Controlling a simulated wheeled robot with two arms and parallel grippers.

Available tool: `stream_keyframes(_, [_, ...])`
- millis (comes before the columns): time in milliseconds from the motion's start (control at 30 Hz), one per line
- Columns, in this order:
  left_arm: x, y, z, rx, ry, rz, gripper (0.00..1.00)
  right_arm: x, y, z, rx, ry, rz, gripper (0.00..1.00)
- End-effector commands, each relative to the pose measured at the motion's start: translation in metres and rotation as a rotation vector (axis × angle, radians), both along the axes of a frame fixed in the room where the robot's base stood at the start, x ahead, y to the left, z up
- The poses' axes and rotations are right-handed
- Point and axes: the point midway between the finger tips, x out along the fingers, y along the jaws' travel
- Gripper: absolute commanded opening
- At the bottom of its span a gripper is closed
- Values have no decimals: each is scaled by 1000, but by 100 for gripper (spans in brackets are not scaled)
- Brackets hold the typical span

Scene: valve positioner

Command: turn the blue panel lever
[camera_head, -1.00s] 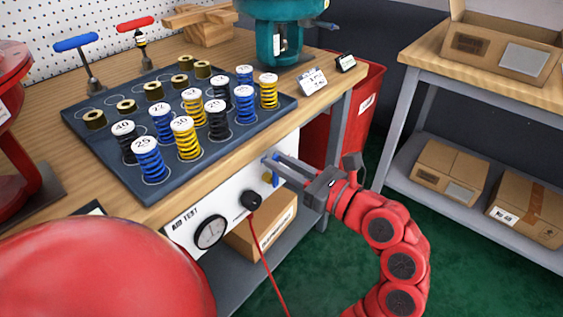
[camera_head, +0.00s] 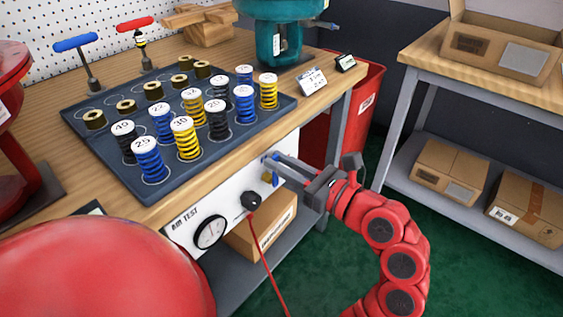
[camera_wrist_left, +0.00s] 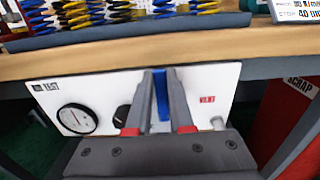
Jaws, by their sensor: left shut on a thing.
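The blue panel lever (camera_head: 275,178) is on the white air test panel (camera_head: 185,232) on the front of the workbench. It points down in the head view. My left gripper (camera_head: 274,162) reaches the panel from the right and is shut on the lever. In the left wrist view the blue lever (camera_wrist_left: 161,98) stands upright between the two grey fingers of the left gripper (camera_wrist_left: 161,74). The fingers hide part of the lever. My right gripper is not in view.
The bench edge (camera_head: 225,160) runs just above the panel. A red scrap bin (camera_head: 362,105) stands to the right.

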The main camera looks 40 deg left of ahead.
Motion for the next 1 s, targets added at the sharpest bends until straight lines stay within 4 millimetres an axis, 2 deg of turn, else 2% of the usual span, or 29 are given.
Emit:
stream_keyframes(567, [4,0,1,3,59,-1,0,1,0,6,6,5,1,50])
stream_keyframes(1000, [25,-1,-2,30,406,0,0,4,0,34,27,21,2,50])
